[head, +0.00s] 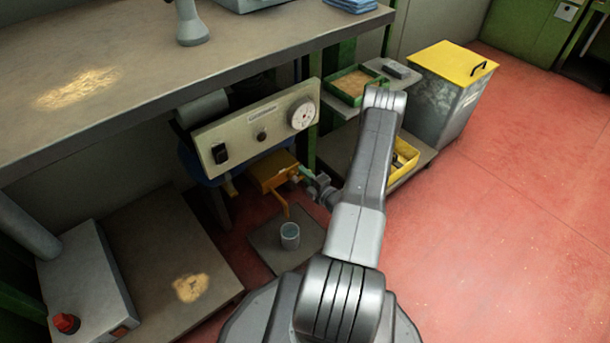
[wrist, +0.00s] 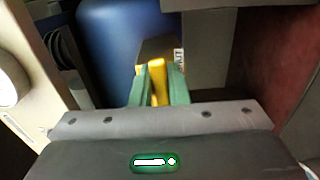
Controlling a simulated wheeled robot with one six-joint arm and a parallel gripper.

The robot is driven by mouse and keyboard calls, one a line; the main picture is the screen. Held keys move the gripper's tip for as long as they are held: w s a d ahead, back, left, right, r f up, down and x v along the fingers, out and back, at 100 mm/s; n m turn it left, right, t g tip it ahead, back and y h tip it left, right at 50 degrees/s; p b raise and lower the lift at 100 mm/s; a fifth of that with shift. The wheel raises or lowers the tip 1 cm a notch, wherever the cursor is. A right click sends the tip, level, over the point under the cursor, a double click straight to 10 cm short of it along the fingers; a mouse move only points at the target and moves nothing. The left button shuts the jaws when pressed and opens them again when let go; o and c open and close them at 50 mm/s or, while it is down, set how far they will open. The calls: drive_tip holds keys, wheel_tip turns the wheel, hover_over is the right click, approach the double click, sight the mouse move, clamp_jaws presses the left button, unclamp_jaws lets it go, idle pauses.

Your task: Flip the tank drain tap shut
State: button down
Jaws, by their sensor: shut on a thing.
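The yellow-orange drain tap (head: 268,172) is under the bench, below the control panel, with a spout pointing down. My gripper (head: 303,173) reaches it from the right. In the wrist view, the yellow tap lever (wrist: 158,83) stands between the green fingers of my gripper (wrist: 158,90), which are shut on it. A boxy brownish-yellow part (wrist: 155,50) sits just behind the lever. The blue tank (wrist: 108,45) fills the background there. The lever's exact angle is hard to tell from the head view, as my gripper partly covers it.
A grey cup (head: 290,237) stands on a plate (head: 265,240) below the spout. The control panel (head: 257,130) with its dial hangs above the tap. A shelf with a green tray (head: 345,97) and a yellow tray (head: 405,160) is to the right. Red floor is clear beyond.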

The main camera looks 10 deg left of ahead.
drive_tip(key=c, duration=1.4)
unclamp_jaws()
drive_tip(key=p+v, duration=0.3)
drive_tip(key=v, duration=1)
drive_tip(key=shift+s+d, duration=0.25)
drive_tip(key=shift+d, duration=0.05)
drive_tip(key=shift+w+a+f, duration=0.1)
drive_tip(key=b+x, duration=0.3)
drive_tip(key=x, duration=1)
drive_tip(key=shift+w+a, duration=0.15)
drive_tip(key=shift+a, duration=0.05)
